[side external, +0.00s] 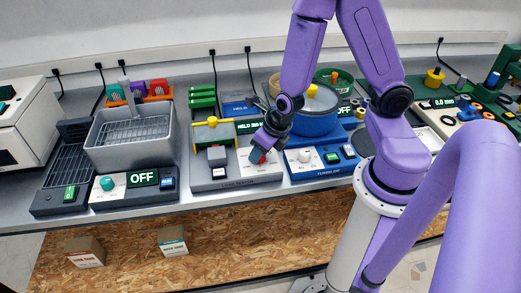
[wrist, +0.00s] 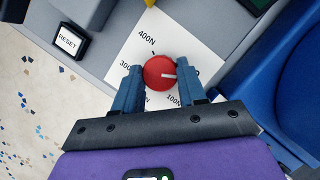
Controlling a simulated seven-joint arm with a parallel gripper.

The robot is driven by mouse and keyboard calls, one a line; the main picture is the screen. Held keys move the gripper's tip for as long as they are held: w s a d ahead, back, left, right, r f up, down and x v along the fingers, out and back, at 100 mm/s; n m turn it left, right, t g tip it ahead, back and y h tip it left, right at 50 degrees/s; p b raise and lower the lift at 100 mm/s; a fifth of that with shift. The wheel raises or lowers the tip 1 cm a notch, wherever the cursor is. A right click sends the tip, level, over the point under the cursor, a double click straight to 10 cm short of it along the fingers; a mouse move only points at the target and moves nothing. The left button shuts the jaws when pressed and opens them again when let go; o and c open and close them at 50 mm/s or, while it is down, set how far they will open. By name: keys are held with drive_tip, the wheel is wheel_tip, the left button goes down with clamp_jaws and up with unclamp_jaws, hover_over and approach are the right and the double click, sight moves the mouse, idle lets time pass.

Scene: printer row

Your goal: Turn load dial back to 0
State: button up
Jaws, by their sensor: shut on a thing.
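The load dial (wrist: 158,72) is a round red knob with a white pointer line, on a white plate (wrist: 205,50) with printed force marks. In the wrist view the pointer faces right, toward my right finger. My gripper (wrist: 160,76) is shut on the dial, one blue finger on each side. In the side view my gripper (side external: 263,147) reaches down over the red dial (side external: 257,156).
A RESET button (wrist: 68,40) sits left of the plate in the wrist view. The blue tumbler (side external: 315,160) stands close on the right, and a grey basin (side external: 130,137) farther left.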

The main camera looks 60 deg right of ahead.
drive_tip(key=o, duration=1)
drive_tip(key=shift+o, duration=0.2)
drive_tip(key=shift+m, duration=0.3)
